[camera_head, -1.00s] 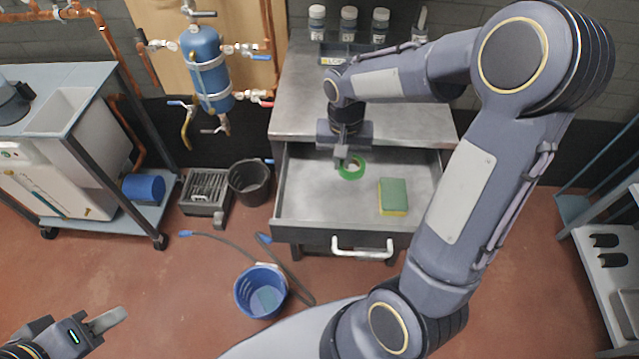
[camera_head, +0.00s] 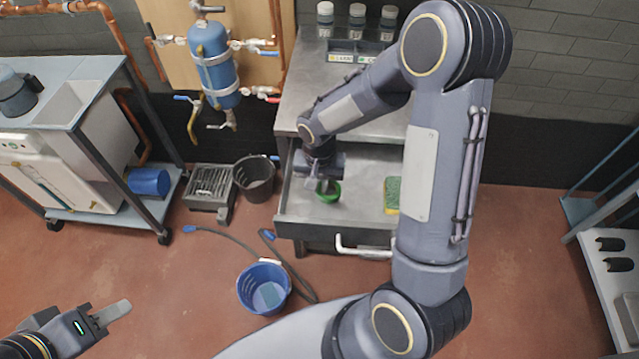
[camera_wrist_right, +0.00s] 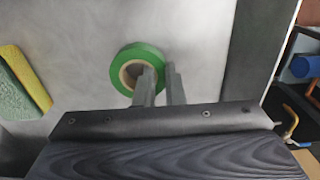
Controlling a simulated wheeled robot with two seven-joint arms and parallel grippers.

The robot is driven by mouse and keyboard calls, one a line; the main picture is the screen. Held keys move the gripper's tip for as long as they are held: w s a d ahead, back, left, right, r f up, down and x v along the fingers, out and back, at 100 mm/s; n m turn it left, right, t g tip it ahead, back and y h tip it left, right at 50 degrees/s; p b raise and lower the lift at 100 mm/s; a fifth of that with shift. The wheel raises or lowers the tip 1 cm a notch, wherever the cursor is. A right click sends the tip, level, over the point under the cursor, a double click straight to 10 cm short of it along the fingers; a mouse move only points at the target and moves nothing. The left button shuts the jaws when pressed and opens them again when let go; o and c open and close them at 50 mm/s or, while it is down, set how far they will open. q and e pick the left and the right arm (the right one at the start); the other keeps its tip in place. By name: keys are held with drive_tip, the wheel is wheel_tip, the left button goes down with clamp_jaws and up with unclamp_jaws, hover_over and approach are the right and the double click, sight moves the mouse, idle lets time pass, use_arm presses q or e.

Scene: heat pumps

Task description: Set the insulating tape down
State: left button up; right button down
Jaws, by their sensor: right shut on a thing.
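The green insulating tape (camera_head: 329,193) is a ring with a pale core, at the front left of the open drawer (camera_head: 360,213) in the head view. My right gripper (camera_head: 322,184) is shut on the tape. In the right wrist view the roll (camera_wrist_right: 128,62) shows face on, with one finger of the gripper (camera_wrist_right: 160,85) in its core and the other outside its right edge. I cannot tell whether the tape touches the drawer floor. My left gripper (camera_head: 110,316) is at the lower left, over the floor and far from the tape. Its finger gap does not show clearly.
A yellow and green sponge (camera_head: 392,195) lies in the drawer, right of the tape; it also shows in the right wrist view (camera_wrist_right: 24,82). A blue bucket (camera_head: 264,289) and a hose stand on the floor before the drawer. A dark bin (camera_head: 255,178) stands left of it.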

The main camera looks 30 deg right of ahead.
drive_tip(key=shift+f, duration=0.1)
drive_tip(key=shift+f, duration=0.15)
drive_tip(key=c, duration=1.5)
unclamp_jaws()
